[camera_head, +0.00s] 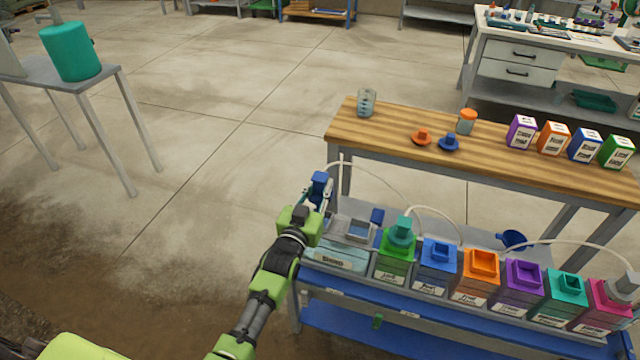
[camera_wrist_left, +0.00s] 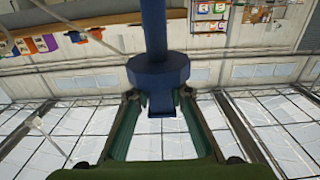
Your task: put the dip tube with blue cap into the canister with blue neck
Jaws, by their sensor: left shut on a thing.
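My left gripper (camera_head: 314,200) is shut on the blue cap of the dip tube (camera_head: 319,184), at the left end of the skid in the head view. In the left wrist view the blue cap (camera_wrist_left: 158,75) sits between the two fingertips, and a blue stem runs up out of the picture. The canister with blue neck (camera_head: 436,276) stands in the row on the skid, right of the gripper, between a green and an orange canister. Its square blue neck shows no tube in it. My right gripper is not in view.
Left of it stand a pale labelled box (camera_head: 340,257) and a green canister (camera_head: 394,265) with a teal cap. Orange (camera_head: 475,288), purple (camera_head: 518,297), teal and pink canisters continue right. White hoses (camera_head: 375,173) arch over the row. A wooden bench (camera_head: 390,134) stands behind.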

